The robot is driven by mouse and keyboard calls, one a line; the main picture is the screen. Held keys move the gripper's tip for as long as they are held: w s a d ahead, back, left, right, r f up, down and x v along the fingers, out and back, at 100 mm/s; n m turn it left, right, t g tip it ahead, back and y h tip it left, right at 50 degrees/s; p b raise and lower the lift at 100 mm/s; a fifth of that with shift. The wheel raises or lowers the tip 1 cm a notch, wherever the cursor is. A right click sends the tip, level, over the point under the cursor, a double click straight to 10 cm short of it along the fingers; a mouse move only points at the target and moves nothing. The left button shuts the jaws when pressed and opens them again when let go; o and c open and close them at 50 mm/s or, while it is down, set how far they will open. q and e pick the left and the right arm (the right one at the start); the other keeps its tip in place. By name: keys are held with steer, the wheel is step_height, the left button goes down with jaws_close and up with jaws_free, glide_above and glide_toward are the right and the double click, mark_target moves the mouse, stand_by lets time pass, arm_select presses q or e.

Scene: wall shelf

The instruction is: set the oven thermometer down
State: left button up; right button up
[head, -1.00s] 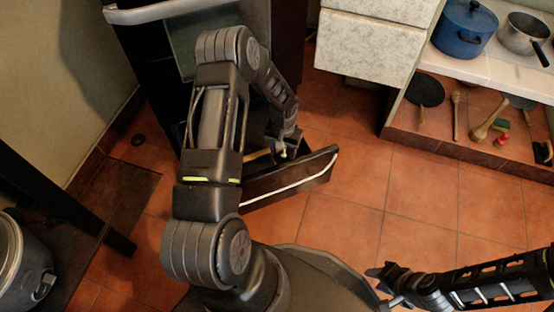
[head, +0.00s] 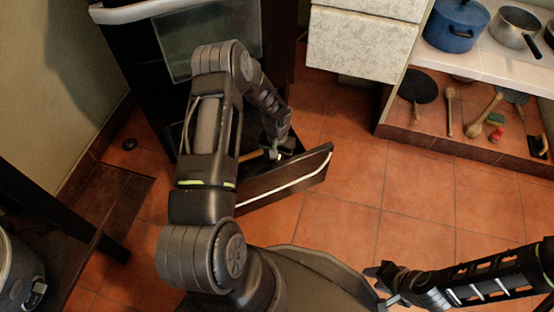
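I cannot make out the oven thermometer in the head view. My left arm reaches forward and down into the open bottom drawer (head: 290,182) of the dark oven. My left gripper (head: 276,152) is low inside the drawer, small and partly hidden by its own wrist, so its fingers and anything between them cannot be told. My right gripper (head: 378,286) is at the lower right, over the floor, with its fingertips apart and nothing seen between them.
The dark oven (head: 165,75) stands behind the drawer. A brown wooden-looking piece (head: 250,155) shows inside the drawer. To the right are a pale cabinet (head: 365,42), a blue pot (head: 455,27), a saucepan (head: 516,27) and a low shelf with utensils. Tiled floor lies clear between.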

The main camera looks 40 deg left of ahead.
arm_select(q)
steer(key=shift+f, duration=0.15)
steer(key=o, duration=1.4)
steer(key=shift+r+p, duration=0.3)
steer(key=shift+r, duration=0.4)
step_height(320, 180, up, 11)
steer(key=p, duration=0.4)
